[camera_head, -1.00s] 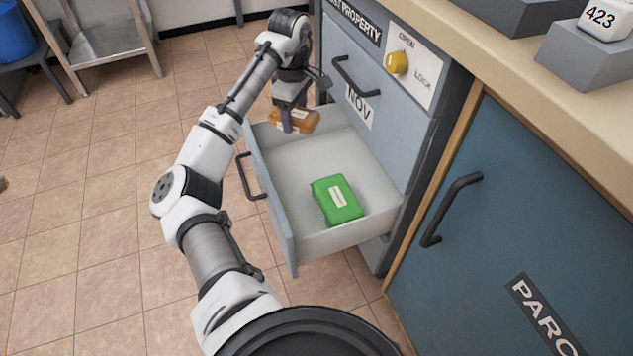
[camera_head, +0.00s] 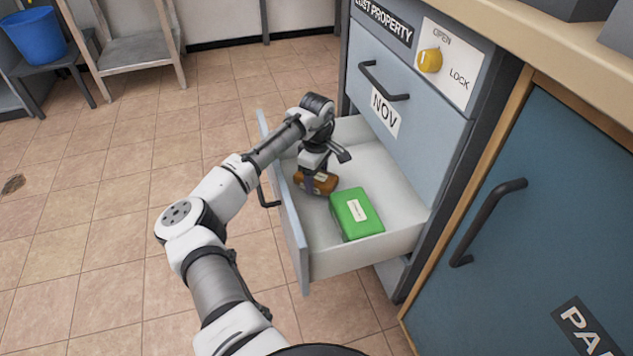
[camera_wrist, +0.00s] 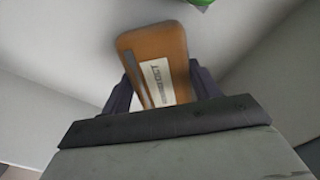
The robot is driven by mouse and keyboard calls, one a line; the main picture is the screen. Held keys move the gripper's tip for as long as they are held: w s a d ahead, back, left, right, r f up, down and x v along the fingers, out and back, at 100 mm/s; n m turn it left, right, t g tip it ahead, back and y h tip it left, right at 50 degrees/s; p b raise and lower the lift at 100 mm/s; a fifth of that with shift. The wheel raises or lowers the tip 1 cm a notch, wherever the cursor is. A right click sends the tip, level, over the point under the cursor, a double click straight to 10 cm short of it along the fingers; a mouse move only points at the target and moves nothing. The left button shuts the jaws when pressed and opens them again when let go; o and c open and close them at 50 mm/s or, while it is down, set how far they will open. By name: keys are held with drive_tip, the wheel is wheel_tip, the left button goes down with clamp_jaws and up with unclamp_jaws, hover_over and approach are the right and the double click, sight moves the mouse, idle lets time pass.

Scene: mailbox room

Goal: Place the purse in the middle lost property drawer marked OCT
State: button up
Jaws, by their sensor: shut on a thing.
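The purse (camera_head: 322,184) is brown with a pale label and sits low inside the open drawer (camera_head: 404,240) under the one marked NOV. My gripper (camera_head: 318,176) is shut on the purse. In the wrist view the purse (camera_wrist: 152,52) is between the two dark fingers, its label facing the camera. I cannot tell whether the purse touches the drawer floor. The front of the open drawer faces away, so its marking is hidden. A green case (camera_head: 357,214) with a white label lies in the same drawer, just right of the purse.
The closed NOV drawer (camera_head: 425,110) is above, with a yellow OPEN/LOCK knob (camera_head: 430,60). A blue cabinet door (camera_head: 540,200) stands at the right. A blue bucket (camera_head: 36,36) and a metal shelf unit (camera_head: 138,48) stand far left.

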drive_tip(key=shift+f, duration=0.6)
drive_tip(key=o, duration=1)
drive_tip(key=shift+f, duration=0.1)
wheel_tip(320, 180, up, 12)
drive_tip(key=p, duration=0.5)
drive_tip(key=shift+f, duration=0.25)
drive_tip(key=shift+r, duration=0.35)
